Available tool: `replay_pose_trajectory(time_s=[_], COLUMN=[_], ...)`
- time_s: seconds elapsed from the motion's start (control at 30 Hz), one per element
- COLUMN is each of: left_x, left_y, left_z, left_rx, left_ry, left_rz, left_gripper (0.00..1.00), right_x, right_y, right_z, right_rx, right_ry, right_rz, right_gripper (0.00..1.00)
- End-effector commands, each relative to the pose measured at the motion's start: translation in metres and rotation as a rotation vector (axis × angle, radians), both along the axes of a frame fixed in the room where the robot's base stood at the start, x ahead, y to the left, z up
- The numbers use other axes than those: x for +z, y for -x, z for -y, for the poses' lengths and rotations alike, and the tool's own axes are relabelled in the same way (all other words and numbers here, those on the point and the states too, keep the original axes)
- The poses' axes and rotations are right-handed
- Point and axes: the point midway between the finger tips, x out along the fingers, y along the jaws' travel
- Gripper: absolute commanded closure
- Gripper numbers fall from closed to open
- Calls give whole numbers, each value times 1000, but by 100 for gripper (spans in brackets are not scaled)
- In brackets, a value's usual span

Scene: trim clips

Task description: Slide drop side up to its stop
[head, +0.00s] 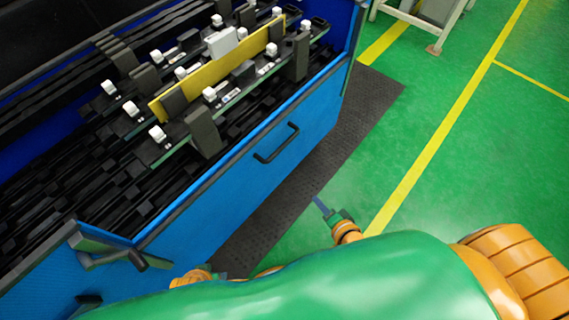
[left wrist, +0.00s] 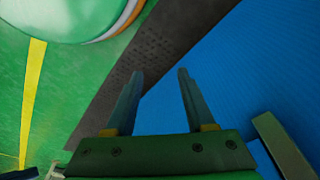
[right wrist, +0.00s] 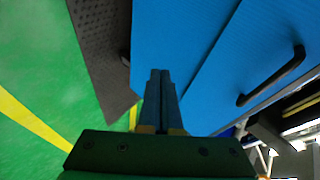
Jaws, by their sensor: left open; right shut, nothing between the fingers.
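The drop side (head: 235,185) is the blue front panel of a large blue crate, with a black bar handle (head: 277,145) on its outer face. The handle also shows in the right wrist view (right wrist: 272,82), where a seam divides the blue face. My right gripper (head: 319,203) is shut and empty, out in front of the panel and apart from the handle. Its closed fingers show in the right wrist view. My left gripper (left wrist: 155,85) is open and empty beside a blue face. In the head view it is mostly hidden behind my green body at the lower edge.
Inside the crate (head: 342,75) are dark racks with white clips (head: 222,42) and a yellow strip (head: 220,70). A dark mat (head: 330,155) lies along its front. A grey bar latch (head: 110,258) sits at the near corner.

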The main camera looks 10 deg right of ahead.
Motion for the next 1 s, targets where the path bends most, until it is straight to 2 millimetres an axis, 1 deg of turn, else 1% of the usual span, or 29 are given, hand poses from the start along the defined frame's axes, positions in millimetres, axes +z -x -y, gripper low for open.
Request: replay_pose_trajectory(time_s=[0.03,0.07,0.1,0.17,0.2,0.3,0.4,0.47,0.57,0.67,0.87,1.0], left_x=[-53,-59,-63,-67,-67,-61,-52,-46,-40,-38,-34,-31], left_y=[-14,-21,-28,-34,-36,-35,-32,-31,-31,-30,-30,-43], left_z=[2,4,5,6,6,5,4,4,4,4,4,7], left_rx=[4,5,8,11,12,14,14,14,14,14,14,10], left_ry=[5,8,12,15,16,19,20,20,20,20,21,31], left_rz=[25,36,49,65,75,93,103,104,104,105,110,172], left_gripper=[46,46,46,46,46,46,46,46,46,46,46,46], right_x=[-40,-37,-30,-19,-11,7,20,27,36,41,51,59], right_y=[-23,-35,-48,-60,-64,-67,-66,-67,-76,-95,-138,-167], right_z=[-3,-5,-7,-7,-6,-2,2,4,4,3,1,0], right_rx=[-97,-159,-226,-300,-332,-373,-386,-388,-390,-388,-388,-389], right_ry=[-197,-347,-552,-851,-1036,-1408,-1617,-1672,-1690,-1688,-1685,-1684], right_rz=[107,170,243,330,371,428,445,447,450,449,449,449], right_gripper=[100,100,100,100,100,100,100,100,100,100,100,100])
